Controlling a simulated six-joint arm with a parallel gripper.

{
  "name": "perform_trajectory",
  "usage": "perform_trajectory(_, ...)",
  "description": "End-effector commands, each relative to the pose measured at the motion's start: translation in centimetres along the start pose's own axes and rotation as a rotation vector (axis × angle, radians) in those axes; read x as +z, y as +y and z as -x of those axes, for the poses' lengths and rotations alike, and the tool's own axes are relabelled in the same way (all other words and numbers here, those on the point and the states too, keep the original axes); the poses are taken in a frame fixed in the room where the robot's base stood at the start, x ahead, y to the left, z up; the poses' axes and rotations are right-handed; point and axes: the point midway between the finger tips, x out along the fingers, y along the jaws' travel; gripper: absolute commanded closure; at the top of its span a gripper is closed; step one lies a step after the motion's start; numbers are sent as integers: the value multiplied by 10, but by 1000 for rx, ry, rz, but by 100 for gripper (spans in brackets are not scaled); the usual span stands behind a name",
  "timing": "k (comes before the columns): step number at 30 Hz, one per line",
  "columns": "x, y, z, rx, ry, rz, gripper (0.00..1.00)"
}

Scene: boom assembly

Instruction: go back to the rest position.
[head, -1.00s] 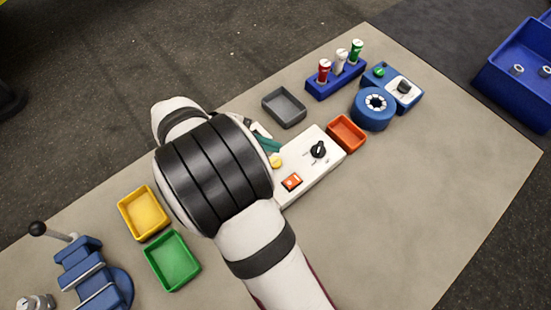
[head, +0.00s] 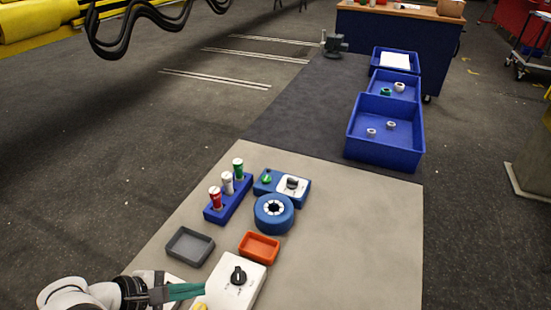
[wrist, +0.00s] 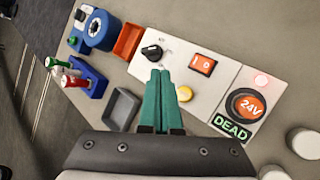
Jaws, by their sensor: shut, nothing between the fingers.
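My gripper (wrist: 160,101) shows in the wrist view with its two teal fingers closed together and nothing between them. In the head view my gripper (head: 186,291) is at the lower left, pointing right, near the white control panel (head: 247,275) with a black knob. In the wrist view the fingertips appear over the white panel (wrist: 222,85), between the black knob (wrist: 152,51) and the yellow button (wrist: 184,93). I cannot tell its height above the panel. Most of my arm is outside the head view.
A grey tray (head: 190,247), an orange tray (head: 259,248), a blue rack (head: 229,204) with red, white and green pieces, and a round blue part (head: 274,213) stand nearby. The table's right side (head: 370,240) is clear.

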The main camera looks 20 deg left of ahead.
Motion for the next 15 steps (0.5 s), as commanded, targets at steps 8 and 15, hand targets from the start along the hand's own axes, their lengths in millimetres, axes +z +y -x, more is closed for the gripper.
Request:
perform_trajectory(8,255,-12,-48,-625,-180,-1000,100)
perform_trajectory(15,332,-116,-14,-1015,-279,-1995,100)
